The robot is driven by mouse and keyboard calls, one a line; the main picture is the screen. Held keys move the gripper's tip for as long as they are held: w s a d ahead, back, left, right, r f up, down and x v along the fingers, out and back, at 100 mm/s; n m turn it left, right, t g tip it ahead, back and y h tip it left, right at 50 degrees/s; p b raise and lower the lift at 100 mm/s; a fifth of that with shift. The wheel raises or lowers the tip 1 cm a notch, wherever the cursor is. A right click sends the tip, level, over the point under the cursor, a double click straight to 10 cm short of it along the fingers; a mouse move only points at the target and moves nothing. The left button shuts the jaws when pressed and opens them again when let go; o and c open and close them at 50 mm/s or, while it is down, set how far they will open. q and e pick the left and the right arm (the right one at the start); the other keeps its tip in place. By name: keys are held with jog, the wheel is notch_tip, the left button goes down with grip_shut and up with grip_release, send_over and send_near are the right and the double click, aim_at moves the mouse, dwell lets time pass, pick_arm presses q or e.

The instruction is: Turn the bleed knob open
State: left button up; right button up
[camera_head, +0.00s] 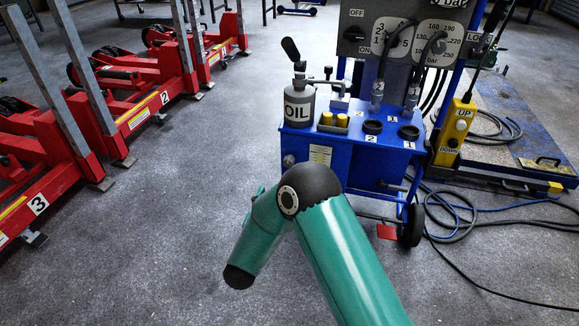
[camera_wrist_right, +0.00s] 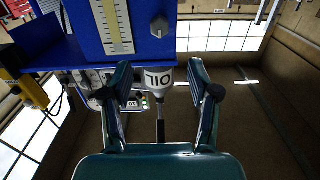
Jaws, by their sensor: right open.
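The small dark round knob (camera_head: 288,160), which I take to be the bleed knob, sits on the front face of the blue cart (camera_head: 365,160), left of a pale scale plate (camera_head: 320,155). In the right wrist view, which is upside down, the knob (camera_wrist_right: 159,26) shows above and beyond the fingertips, beside the scale plate (camera_wrist_right: 112,25). My right gripper (camera_wrist_right: 160,78) is open and empty, apart from the knob. In the head view my green right arm hides most of this gripper. My left gripper is not in view.
An oil can (camera_head: 298,103) stands on the cart's top, with yellow-capped items (camera_head: 333,120) and dark cups beside it. Red jacks (camera_head: 125,110) stand at left. Cables (camera_head: 450,220) and a yellow pendant (camera_head: 455,130) are at right.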

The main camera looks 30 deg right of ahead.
aim_at(288, 163)
jog(key=b+x, duration=0.4)
jog(key=x, duration=1.1)
jog(key=shift+w, duration=0.1)
jog(key=c, duration=1)
jog(key=shift+d, duration=0.2)
grip_shut()
jog(key=shift+a, duration=0.1)
